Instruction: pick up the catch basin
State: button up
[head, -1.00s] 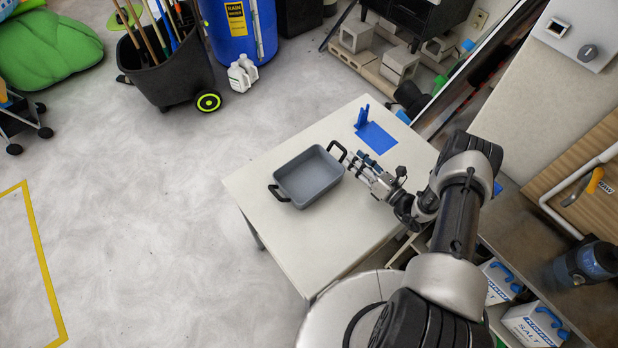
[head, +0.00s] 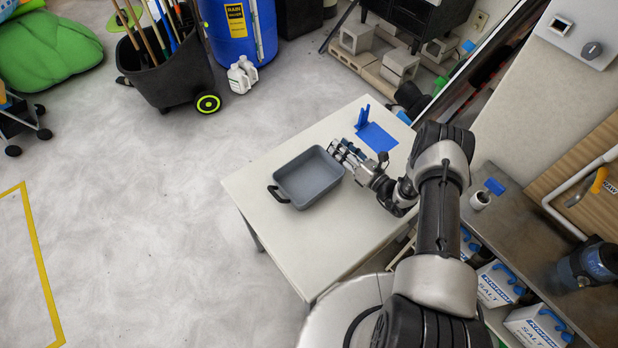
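The catch basin (head: 309,180) is a grey rectangular tray, lying upright and empty on the white table. Its black left handle (head: 277,193) is in plain view. My gripper (head: 340,151) is at the basin's upper right end, over the place of the other handle, and hides that handle. The fingers point up and to the left. The fingertips are small here, and I cannot tell if they are open or closed around the handle.
The white table (head: 345,235) has free room in front of the basin. A blue stand (head: 362,117) and a blue flat patch (head: 377,137) are behind my gripper. A metal counter (head: 520,240) with salt boxes (head: 497,284) below is at the right.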

grip_shut()
dwell(0.4)
